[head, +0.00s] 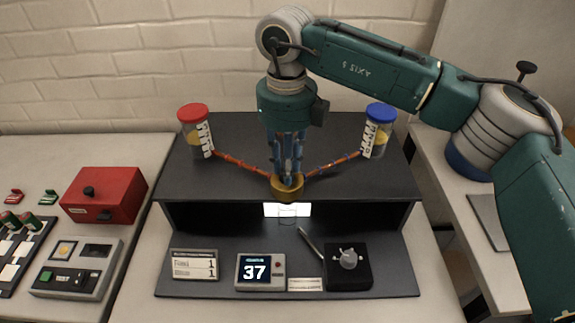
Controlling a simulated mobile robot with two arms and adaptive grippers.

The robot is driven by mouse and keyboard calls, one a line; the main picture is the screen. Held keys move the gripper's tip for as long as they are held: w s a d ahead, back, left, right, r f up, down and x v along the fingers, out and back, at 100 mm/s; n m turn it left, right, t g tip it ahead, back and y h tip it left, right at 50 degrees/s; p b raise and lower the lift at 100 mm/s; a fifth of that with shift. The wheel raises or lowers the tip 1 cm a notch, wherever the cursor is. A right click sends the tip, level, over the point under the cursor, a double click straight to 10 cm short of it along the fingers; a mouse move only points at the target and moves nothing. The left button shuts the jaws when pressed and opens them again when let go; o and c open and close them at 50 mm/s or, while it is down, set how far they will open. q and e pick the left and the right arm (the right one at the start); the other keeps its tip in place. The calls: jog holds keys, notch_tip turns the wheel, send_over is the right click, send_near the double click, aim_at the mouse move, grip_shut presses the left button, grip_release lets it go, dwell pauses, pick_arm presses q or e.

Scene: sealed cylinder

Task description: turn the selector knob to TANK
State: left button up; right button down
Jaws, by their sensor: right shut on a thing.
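A round brass-coloured knob (288,190) sits at the front edge of the black stand's top, where two orange-red tubes meet. I take it for the selector knob; no TANK marking is readable. My right gripper (288,174) points straight down from above, with its blue fingers closed at the knob. The fingers hide the knob's top and any pointer on it. A red-capped clear container (194,127) stands at the stand's left, and a blue-capped one (379,127) at its right. My left gripper is not in view.
The black stand (240,128) has a lit opening below its top. On its lower shelf are a display reading 37 (258,272), a label panel (194,264) and a black block with a small clear object (348,277). A red box (104,196) stands left.

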jog(key=shift+w+a+r, duration=0.1)
jog(key=shift+w+r, duration=0.15)
jog(key=shift+r, duration=0.05)
jog(key=c, duration=1.5)
grip_release()
jog(key=shift+f, duration=0.15)
notch_tip(320, 180, up, 12)
